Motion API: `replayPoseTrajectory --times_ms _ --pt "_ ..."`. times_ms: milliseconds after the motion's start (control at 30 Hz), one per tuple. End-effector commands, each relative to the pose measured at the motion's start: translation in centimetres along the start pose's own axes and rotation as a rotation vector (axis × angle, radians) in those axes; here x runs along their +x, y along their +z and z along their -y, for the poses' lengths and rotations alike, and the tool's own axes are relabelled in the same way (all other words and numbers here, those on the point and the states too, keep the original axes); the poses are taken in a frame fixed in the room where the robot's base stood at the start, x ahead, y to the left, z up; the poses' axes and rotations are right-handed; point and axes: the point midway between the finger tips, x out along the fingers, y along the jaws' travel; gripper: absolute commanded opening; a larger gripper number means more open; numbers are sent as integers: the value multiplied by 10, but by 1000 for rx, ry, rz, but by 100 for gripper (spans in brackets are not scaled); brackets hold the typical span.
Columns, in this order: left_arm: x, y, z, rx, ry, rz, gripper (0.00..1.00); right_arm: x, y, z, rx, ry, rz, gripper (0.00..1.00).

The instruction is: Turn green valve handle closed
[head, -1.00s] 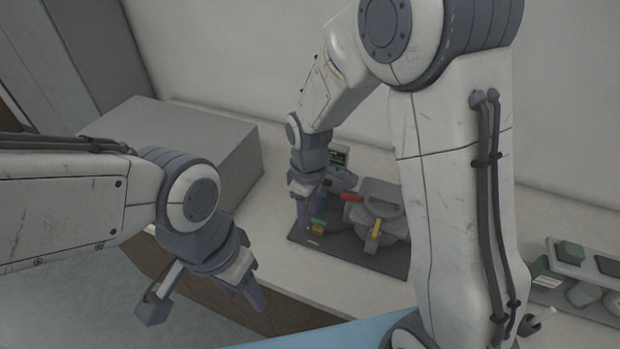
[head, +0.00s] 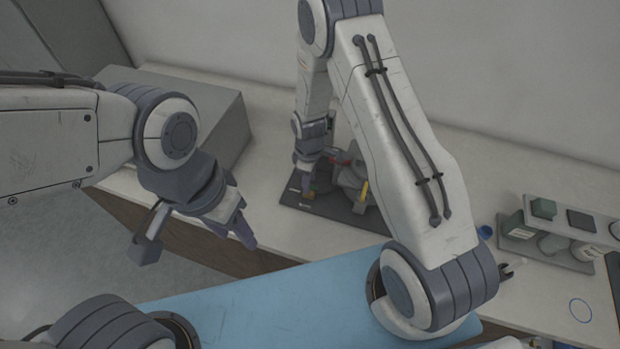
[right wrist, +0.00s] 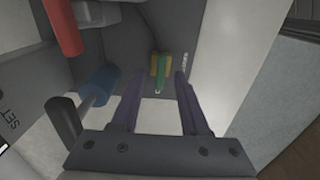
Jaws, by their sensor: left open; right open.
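In the right wrist view the green valve handle (right wrist: 161,70) sits on a yellow block (right wrist: 153,65), with its length roughly in line with my fingers. My right gripper (right wrist: 155,85) is open and empty. Its two purple fingers lie on either side of the handle in the picture; I cannot tell whether they touch it. In the head view my right gripper (head: 304,182) is over the left end of the press's dark base plate, and it largely hides the green handle. My left gripper (head: 243,225) is open and empty, left of and nearer than the press.
The grey press body (head: 352,172) stands right of my right gripper. A grey box (head: 205,105) stands at left. A rack of jars (head: 560,232) and a blue cup (head: 485,232) are at right.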

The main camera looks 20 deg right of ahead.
Motion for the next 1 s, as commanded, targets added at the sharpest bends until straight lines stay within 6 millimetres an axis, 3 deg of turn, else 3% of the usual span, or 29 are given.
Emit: replayPoseTrajectory --times_ms 367,400,500,1000 --pt "-2 0 0 0 0 0 50 7 0 0 1 0 0 45" --pt "-2 0 0 0 0 0 50 7 1 0 1 0 0 37" --pt "-2 0 0 0 0 0 50 7 1 0 1 0 0 0" --pt "3 0 0 0 0 0 50 8 1 0 74 1 0 0"
